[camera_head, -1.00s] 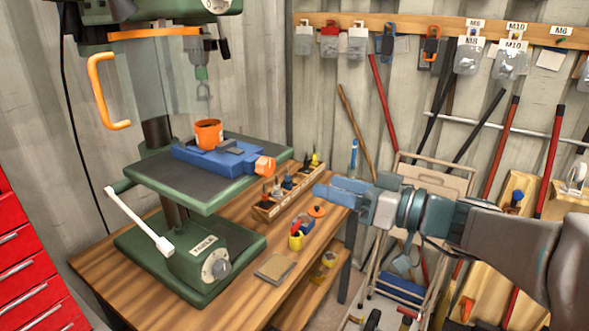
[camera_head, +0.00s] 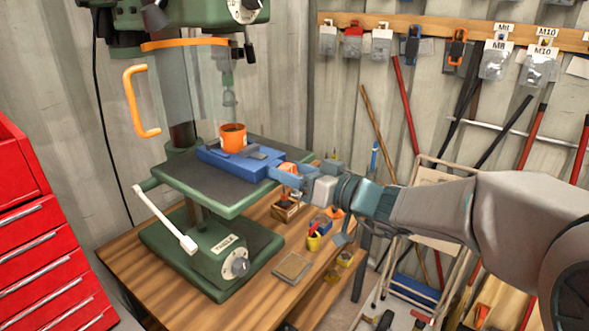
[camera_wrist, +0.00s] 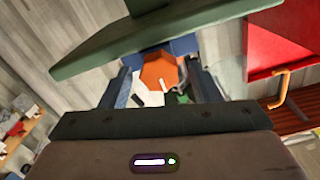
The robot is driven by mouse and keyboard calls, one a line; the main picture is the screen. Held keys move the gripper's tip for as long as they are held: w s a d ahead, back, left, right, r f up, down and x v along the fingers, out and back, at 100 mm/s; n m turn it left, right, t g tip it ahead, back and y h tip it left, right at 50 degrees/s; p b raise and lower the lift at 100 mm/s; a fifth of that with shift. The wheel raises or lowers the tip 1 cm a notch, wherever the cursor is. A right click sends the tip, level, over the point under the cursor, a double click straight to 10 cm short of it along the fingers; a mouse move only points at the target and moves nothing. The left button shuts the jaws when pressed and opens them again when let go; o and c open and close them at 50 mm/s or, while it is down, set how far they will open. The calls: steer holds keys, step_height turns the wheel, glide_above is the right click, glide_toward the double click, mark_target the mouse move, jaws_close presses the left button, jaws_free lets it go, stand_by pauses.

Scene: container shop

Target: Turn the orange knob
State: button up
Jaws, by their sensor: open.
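The orange knob (camera_wrist: 158,70) is on the end of the blue vise (camera_head: 228,165), which sits on the drill press's table. In the wrist view the knob shows as a faceted orange face between the two blue fingers of my gripper (camera_wrist: 161,86). The fingers are open, one on each side of it, with gaps visible. In the head view my gripper (camera_head: 284,175) is at the vise's right end and hides much of the knob. I cannot tell whether the fingers touch it.
An orange cup (camera_head: 232,139) stands on the vise. A small wooden holder (camera_head: 286,211) and a yellow cup (camera_head: 313,241) are on the bench below my gripper. A red drawer cabinet (camera_head: 45,250) stands left.

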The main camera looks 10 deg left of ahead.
steer(key=c, duration=1)
